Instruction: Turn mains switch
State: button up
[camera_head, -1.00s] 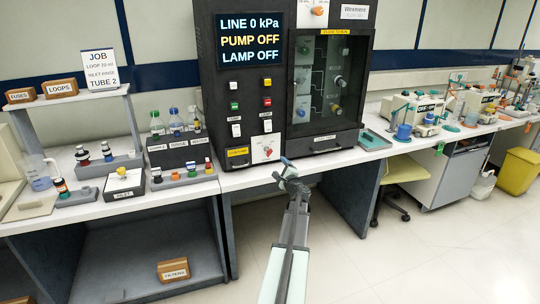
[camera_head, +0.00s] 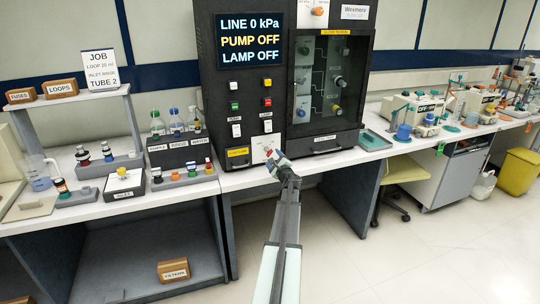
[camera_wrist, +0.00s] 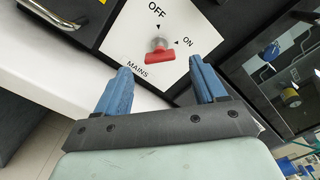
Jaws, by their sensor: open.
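The mains switch (camera_wrist: 160,52) is a red handle on a silver hub, on a white plate (camera_wrist: 143,27) marked OFF, ON and MAINS. In the wrist view the red bar lies nearly level across the picture, under the OFF and ON marks. My gripper (camera_wrist: 162,82) is open, its blue fingers pointing at the plate, one to each side of the switch and short of it. In the head view my gripper (camera_head: 277,163) is in front of the white plate (camera_head: 262,144) low on the black cabinet and partly hides the switch.
The black cabinet's display (camera_head: 250,40) reads LINE 0 kPa, PUMP OFF, LAMP OFF. Pump and lamp buttons and rocker switches sit above the mains plate. The white bench edge (camera_head: 240,181) runs just below.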

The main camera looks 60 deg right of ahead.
aim_at(270, 152)
jog(key=x, duration=0.5)
jog(key=shift+w+d, duration=0.25)
jog(key=shift+d, duration=0.05)
jog(key=c, duration=1.1)
jog(key=shift+o, duration=0.2)
jog(key=shift+m, duration=0.7)
jog(key=o, duration=1.1)
jog(key=shift+c, duration=0.2)
jog(key=shift+a, duration=0.1)
